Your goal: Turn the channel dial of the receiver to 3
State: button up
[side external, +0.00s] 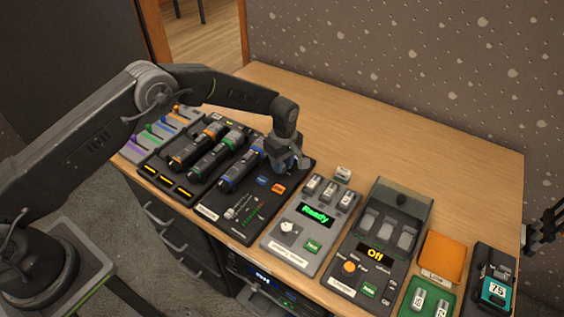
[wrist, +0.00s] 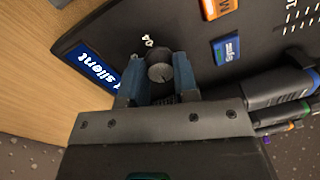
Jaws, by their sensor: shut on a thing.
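The receiver is a black panel (side external: 236,213) with a display and buttons. Its channel dial (wrist: 159,72) is a small round grey knob with a pointer line, seen in the wrist view. My gripper (side external: 287,165) reaches down onto the panel's back right part. In the wrist view, my gripper (wrist: 159,62) has its two blue-grey fingers on either side of the dial, shut on it. Small white marks (wrist: 148,41) show beside the dial, too small to read surely. A blue display (wrist: 97,68) reads "silent", partly covered by a finger. In the side view the gripper hides the dial.
A blue button (side external: 263,181) and an orange button (side external: 279,188) are close to the gripper. Several handheld microphones (side external: 212,152) lie on the panel's left. A grey unit reading "Ready" (side external: 315,215) stands to the right. The table behind (side external: 330,115) is clear.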

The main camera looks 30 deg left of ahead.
jog(key=m, duration=0.5)
jog(key=shift+m, duration=0.4)
jog(key=m, duration=0.5)
jog(key=shift+m, duration=0.3)
jog(key=m, duration=0.6)
jog(key=shift+s+t+y, duration=0.1)
jog(key=shift+t+y, duration=0.2)
jog(key=shift+t, duration=0.1)
jog(key=m, duration=0.5)
jog(key=shift+m, duration=0.4)
jog(key=o, duration=0.9)
